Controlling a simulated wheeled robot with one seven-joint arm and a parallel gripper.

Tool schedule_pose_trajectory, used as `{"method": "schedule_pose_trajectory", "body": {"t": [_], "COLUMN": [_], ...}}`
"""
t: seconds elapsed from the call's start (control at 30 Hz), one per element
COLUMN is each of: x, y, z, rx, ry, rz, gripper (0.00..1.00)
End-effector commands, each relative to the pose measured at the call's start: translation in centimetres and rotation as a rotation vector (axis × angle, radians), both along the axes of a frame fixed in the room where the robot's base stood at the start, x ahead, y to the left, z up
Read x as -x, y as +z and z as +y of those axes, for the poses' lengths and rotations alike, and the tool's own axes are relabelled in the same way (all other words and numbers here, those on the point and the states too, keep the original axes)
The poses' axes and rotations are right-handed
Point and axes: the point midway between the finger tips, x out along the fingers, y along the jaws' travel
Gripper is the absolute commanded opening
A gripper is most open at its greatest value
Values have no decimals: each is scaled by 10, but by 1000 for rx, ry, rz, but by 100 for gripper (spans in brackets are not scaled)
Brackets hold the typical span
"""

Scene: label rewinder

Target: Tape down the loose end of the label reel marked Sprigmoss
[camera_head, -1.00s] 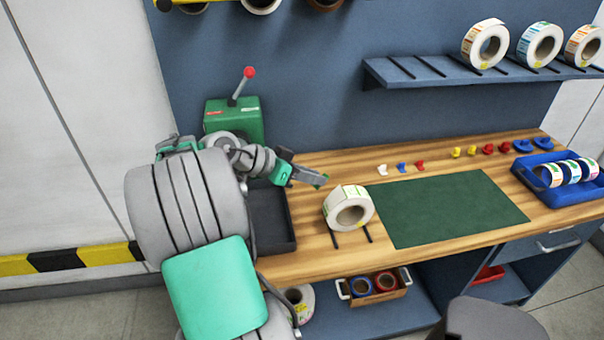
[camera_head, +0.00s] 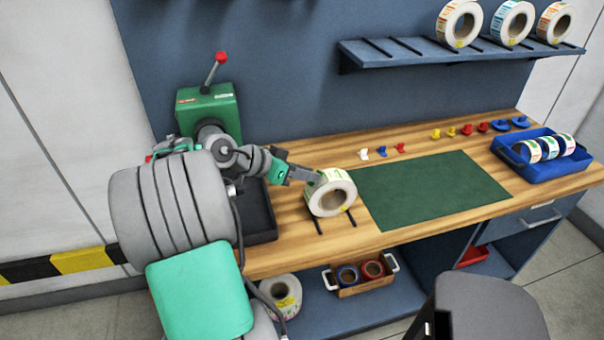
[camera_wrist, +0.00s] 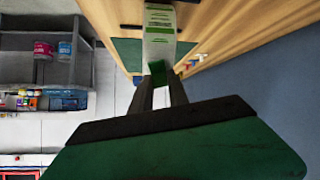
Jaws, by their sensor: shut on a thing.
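A white label reel (camera_head: 330,193) with green print and a yellow sticker stands on two dark rails on the bench. Its name is too small to read, and I cannot make out its loose end. My gripper (camera_head: 317,179) is at the upper left of the reel, touching or very near it. In the wrist view, my gripper (camera_wrist: 160,82) is shut on a small green piece (camera_wrist: 157,68), which looks like a strip of tape. The printed face of the reel (camera_wrist: 160,35) lies just beyond the fingertips.
A green machine (camera_head: 208,112) with a red-knobbed lever stands behind my arm, near a black tray (camera_head: 259,215). A green mat (camera_head: 430,190) lies right of the reel. A blue tray (camera_head: 545,172) holds small rolls. More reels (camera_head: 459,24) sit on a shelf.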

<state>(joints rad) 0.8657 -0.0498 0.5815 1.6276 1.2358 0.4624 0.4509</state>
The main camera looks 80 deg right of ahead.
Motion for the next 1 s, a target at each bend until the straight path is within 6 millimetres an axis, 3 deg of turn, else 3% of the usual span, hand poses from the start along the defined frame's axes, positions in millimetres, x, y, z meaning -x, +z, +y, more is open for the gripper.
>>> {"method": "schedule_pose_trajectory", "body": {"t": [1.0], "x": [7], "y": [-11], "z": [-4], "rx": [0], "ry": [0], "rz": [0], "gripper": [0]}}
